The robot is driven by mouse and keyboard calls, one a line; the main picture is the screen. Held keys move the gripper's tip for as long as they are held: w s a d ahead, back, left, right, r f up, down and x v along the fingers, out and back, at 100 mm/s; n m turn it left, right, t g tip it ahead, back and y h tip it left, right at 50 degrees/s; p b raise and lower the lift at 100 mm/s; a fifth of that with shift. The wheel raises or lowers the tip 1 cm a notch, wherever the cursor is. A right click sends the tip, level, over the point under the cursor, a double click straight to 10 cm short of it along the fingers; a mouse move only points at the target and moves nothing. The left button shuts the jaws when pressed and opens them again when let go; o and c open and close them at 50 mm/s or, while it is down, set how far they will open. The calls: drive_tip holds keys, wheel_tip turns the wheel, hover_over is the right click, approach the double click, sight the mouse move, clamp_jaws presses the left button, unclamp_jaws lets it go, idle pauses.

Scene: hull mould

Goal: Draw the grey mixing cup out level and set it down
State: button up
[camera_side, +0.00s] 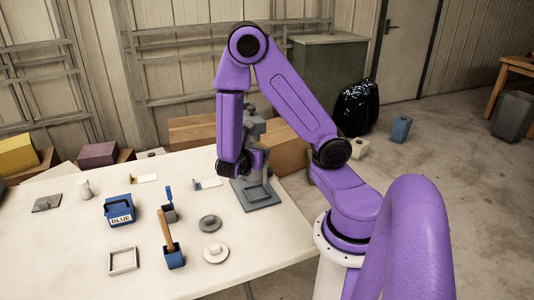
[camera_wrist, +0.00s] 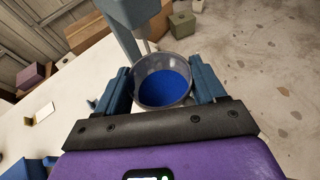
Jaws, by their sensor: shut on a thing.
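The grey mixing cup (camera_wrist: 162,62) is between my fingers in the wrist view, with blue liquid (camera_wrist: 164,88) inside. My gripper (camera_wrist: 162,84) is shut on the cup from both sides. A grey-blue mixer head (camera_wrist: 130,12) is above and beyond the cup, and its thin rod (camera_wrist: 145,46) comes down by the far rim. I cannot tell whether the rod's tip is inside the cup. In the side view the mixer's base (camera_side: 258,194) stands near the table's right edge. My arm hides the cup there.
The white table (camera_side: 75,260) holds a blue box marked BLUE (camera_side: 118,211), a blue pot with a wooden handle (camera_side: 174,257), a dark round lid (camera_side: 210,223), a pale round lid (camera_side: 216,252) and a square frame (camera_side: 122,261). Cardboard boxes (camera_side: 192,130) stand behind.

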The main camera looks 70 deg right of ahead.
drive_tip(key=w+a+r+n+t+y, duration=0.1)
drive_tip(key=w+a+n+t+y, duration=0.6)
drive_tip(key=w+a, duration=0.8)
drive_tip(key=w+a+n+t+y, duration=0.55)
drive_tip(key=w+a+n, duration=0.35)
drive_tip(key=w+a, duration=0.6)
drive_tip(key=shift+n+g+y, duration=0.3)
drive_tip(key=shift+g+y, duration=0.05)
drive_tip(key=shift+y, duration=0.2)
drive_tip(key=shift+s+a+f, duration=0.3)
drive_tip(key=shift+a+f, duration=0.05)
drive_tip(key=shift+f, duration=2.6)
drive_tip(key=shift+s+a+f, duration=0.25)
drive_tip(key=shift+a+f, duration=0.05)
drive_tip(key=shift+f, duration=2.7)
drive_tip(key=shift+s+a+f, duration=0.3)
drive_tip(key=shift+a+f, duration=0.05)
drive_tip(key=shift+f, duration=2.6)
drive_tip(key=shift+f, duration=0.55)
drive_tip(key=o, duration=1.3)
drive_tip(key=shift+s, duration=0.15)
